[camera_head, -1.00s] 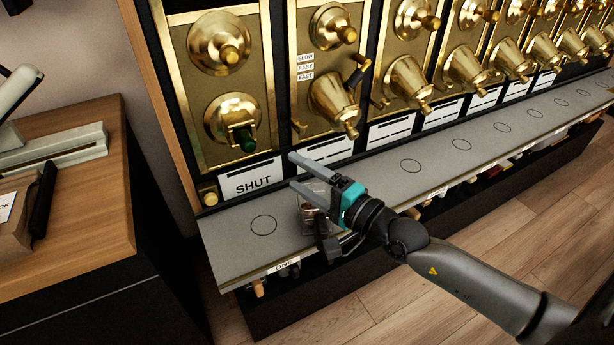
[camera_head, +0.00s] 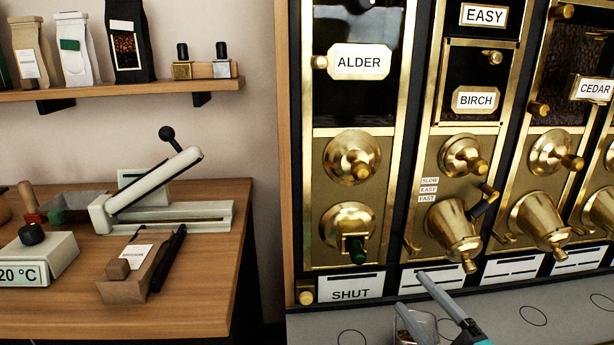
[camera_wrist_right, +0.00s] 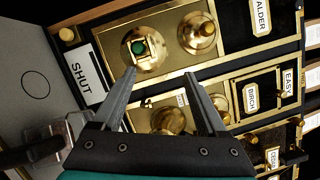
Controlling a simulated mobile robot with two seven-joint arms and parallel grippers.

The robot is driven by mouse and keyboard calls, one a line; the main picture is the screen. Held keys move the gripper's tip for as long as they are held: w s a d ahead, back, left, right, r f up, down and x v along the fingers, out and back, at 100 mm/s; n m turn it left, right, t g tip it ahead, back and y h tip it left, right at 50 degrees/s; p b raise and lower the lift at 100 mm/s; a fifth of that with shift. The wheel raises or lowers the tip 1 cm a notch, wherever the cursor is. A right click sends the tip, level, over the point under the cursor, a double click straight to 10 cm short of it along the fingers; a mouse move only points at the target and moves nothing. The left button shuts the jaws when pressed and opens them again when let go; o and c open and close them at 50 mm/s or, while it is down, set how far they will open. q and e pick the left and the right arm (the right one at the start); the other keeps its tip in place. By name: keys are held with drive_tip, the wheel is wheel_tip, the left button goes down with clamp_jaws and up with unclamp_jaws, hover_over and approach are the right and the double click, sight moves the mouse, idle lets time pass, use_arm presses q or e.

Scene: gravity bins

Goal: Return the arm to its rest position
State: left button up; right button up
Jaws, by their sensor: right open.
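My right gripper (camera_head: 410,291) shows at the bottom edge of the head view, in front of the second bin's label strip. Its two grey fingers are spread apart with nothing between them. In the right wrist view, the open fingers (camera_wrist_right: 158,66) point toward the brass bin fronts. A clear container (camera_head: 424,326) shows beside the fingers at the bottom of the head view, partly cut off. It also shows at the lower left of the right wrist view (camera_wrist_right: 76,128). My left gripper is not in view.
Brass bin fronts, including ALDER (camera_head: 360,62) and BIRCH (camera_head: 476,100), stand behind a grey ledge (camera_head: 575,308). A SHUT label (camera_head: 350,290) is under the first bin.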

drive_tip(key=s+d+r+m+t+h, duration=0.1)
drive_tip(key=d+m+h, duration=0.3)
drive_tip(key=m, duration=0.8)
drive_tip(key=s+d+r+m+h, duration=0.1)
drive_tip(key=s+d+m+h, duration=0.15)
drive_tip(key=m+h, duration=0.65)
drive_tip(key=s+d+f+m+g, duration=0.3)
drive_tip(key=f+m+g, duration=0.35)
drive_tip(key=m, duration=0.95)
drive_tip(key=s+a+f+m+g+y, duration=0.7)
drive_tip(key=s+a+f+m+g, duration=0.3)
drive_tip(key=s+a+f+m, duration=0.45)
wheel_tip(320, 180, down, 18)
drive_tip(key=d+p, duration=0.2)
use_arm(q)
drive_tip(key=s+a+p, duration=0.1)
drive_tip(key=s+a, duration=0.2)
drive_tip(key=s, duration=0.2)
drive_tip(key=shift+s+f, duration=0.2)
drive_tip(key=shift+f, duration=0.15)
use_arm(e)
drive_tip(key=s+d+f, duration=0.6)
drive_tip(key=s+f, duration=0.6)
drive_tip(key=shift+f+h, duration=0.25)
drive_tip(key=shift+h, duration=0.05)
